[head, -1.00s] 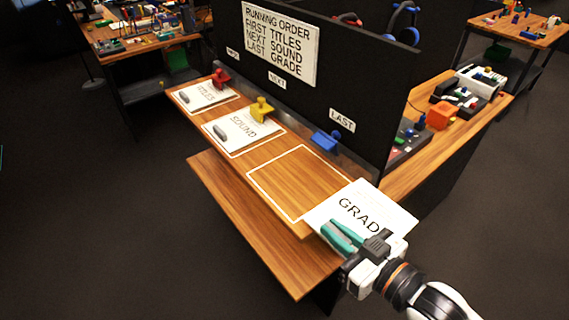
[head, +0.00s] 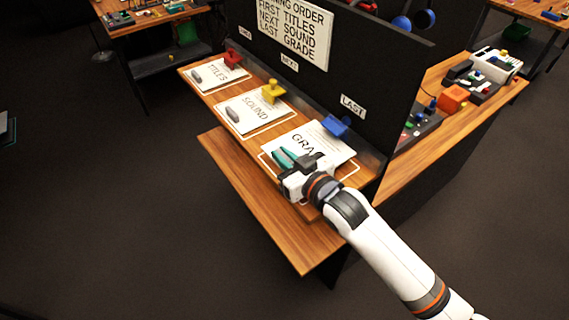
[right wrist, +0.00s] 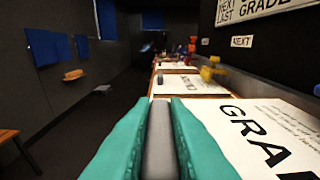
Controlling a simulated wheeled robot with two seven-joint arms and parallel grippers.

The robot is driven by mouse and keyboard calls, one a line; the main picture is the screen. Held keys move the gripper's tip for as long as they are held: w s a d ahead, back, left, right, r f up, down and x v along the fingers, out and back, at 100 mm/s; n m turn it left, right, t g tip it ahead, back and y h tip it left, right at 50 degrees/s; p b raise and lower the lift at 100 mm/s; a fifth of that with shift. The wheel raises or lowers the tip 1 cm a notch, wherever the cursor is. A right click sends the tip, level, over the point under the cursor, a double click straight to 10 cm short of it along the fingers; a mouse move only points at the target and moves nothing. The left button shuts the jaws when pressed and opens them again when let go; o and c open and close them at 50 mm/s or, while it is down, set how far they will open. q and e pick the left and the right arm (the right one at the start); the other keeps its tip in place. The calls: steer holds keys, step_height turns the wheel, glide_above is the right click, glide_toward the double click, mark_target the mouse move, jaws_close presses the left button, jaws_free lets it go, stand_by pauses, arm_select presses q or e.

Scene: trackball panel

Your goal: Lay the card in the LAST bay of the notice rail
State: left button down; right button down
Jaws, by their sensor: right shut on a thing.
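The white GRADE card (head: 318,140) is over the LAST bay (head: 344,176) of the notice rail, below the LAST label (head: 352,105) and the blue clip (head: 336,126). My right gripper (head: 286,158) has teal fingers shut on a grey grip piece (right wrist: 159,140) at the card's near left edge. The card also fills the lower right of the right wrist view (right wrist: 262,130). I cannot tell whether the card touches the rail. The bay's white outline shows around the card and is partly hidden by my gripper. My left gripper is not in view.
The TITLES card (head: 218,74) and SOUND card (head: 252,115) lie in the other bays, with red (head: 232,58) and yellow (head: 272,92) clips. A black upright panel (head: 370,70) with a running-order sign (head: 293,35) stands behind. A lower wooden shelf (head: 290,245) juts out in front.

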step_height(320, 180, down, 2)
steer(key=shift+f+p, duration=0.25)
steer(key=shift+p, duration=0.1)
steer(key=shift+f, duration=0.4)
steer(key=shift+f, duration=0.15)
steer(key=c, duration=1.4)
jaws_free()
steer(key=shift+c, duration=0.2)
steer(key=b+v, duration=0.2)
steer(key=v, duration=1)
